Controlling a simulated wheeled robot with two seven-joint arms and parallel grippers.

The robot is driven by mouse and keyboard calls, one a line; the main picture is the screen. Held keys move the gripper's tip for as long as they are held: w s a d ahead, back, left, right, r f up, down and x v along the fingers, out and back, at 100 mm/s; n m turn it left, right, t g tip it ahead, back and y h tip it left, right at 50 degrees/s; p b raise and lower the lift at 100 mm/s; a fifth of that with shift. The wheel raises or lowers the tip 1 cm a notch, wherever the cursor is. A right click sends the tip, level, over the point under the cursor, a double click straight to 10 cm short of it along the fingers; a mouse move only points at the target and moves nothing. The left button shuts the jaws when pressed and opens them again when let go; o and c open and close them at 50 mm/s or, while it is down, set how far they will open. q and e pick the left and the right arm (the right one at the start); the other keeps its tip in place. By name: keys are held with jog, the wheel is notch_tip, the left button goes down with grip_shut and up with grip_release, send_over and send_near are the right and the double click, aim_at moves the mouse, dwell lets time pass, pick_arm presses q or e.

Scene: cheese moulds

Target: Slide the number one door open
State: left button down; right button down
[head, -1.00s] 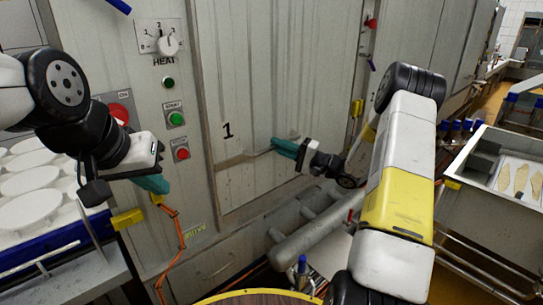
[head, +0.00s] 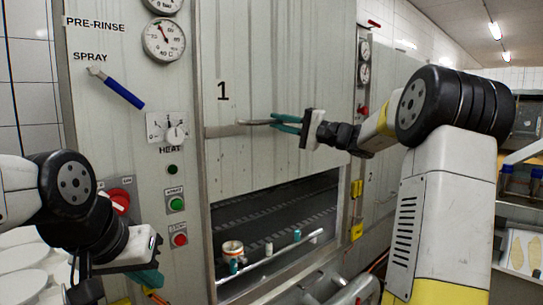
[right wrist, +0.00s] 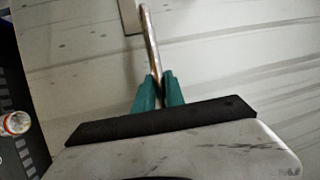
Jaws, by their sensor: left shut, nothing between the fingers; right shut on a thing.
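The number one door (head: 260,95) is a pale grey metal panel marked with a black "1". It is raised, and a dark opening shows below its lower edge. My right gripper (head: 275,121) is shut on the door's handle (head: 252,122), a bar on the door's face. In the right wrist view the teal fingers (right wrist: 158,90) close around the handle bar (right wrist: 150,42). My left gripper (head: 152,277) is shut and empty, low at the left, in front of the control panel and away from the door.
The opening (head: 275,220) shows a dark interior with a pipe and small fittings near its front. Gauges, a heat dial (head: 175,132) and buttons (head: 176,204) sit left of the door. White round pieces (head: 22,258) lie at the lower left. Shelving stands at the right.

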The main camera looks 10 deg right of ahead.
notch_tip(320, 180, up, 9)
jog(key=shift+r, duration=0.1)
dwell(0.4)
jog(key=c, duration=1.4)
grip_release()
jog(key=v, duration=0.7)
jog(key=shift+s+d+f, duration=0.15)
jog(key=shift+d+f, duration=0.1)
jog(key=shift+d, duration=0.1)
